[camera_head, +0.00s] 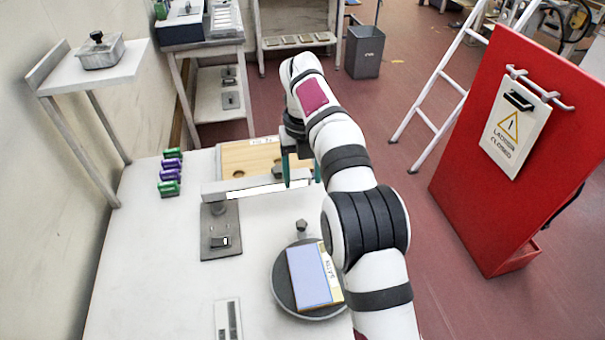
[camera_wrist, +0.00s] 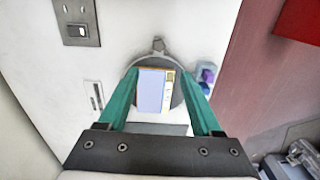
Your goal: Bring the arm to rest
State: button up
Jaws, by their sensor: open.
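My gripper (camera_head: 302,172) hangs above the white table (camera_head: 165,270), near its far right side. Its two green fingers are apart with nothing held between them. In the wrist view my gripper (camera_wrist: 159,76) is also open and empty. A lavender box (camera_head: 310,276) with a pale printed side lies on a dark round plate (camera_head: 280,302), nearer than my gripper in the head view. In the wrist view the box (camera_wrist: 151,92) shows between the fingers, lower down and apart from them. My arm partly hides the right side of the plate.
A pale raised bar (camera_head: 250,188) and a wooden board with holes (camera_head: 238,158) are close to my gripper. A grey switch plate (camera_head: 221,240) and several green and purple pieces (camera_head: 170,174) are on the left. A red panel (camera_head: 480,190) and white ladder (camera_head: 440,72) stand right.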

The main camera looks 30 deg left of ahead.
dwell(0.3)
jog(key=s+d+r+n, duration=0.2)
jog(key=d+r+n, duration=0.2)
jog(key=d, duration=0.6)
jog(key=s+d+r+n, duration=0.2)
jog(key=d+r+n, duration=0.3)
jog(key=d, duration=0.5)
jog(key=s+d+f+n+y, duration=0.1)
jog(key=s+d+f+n, duration=0.2)
jog(key=s+d+n, duration=0.3)
jog(key=s+d+f+n, duration=0.3)
jog(key=s+d+n, duration=0.3)
jog(key=s, duration=1)
jog(key=shift+s+d+f+n+y, duration=0.15)
jog(key=shift+d+f+n+y, duration=0.2)
jog(key=shift+d, duration=0.6)
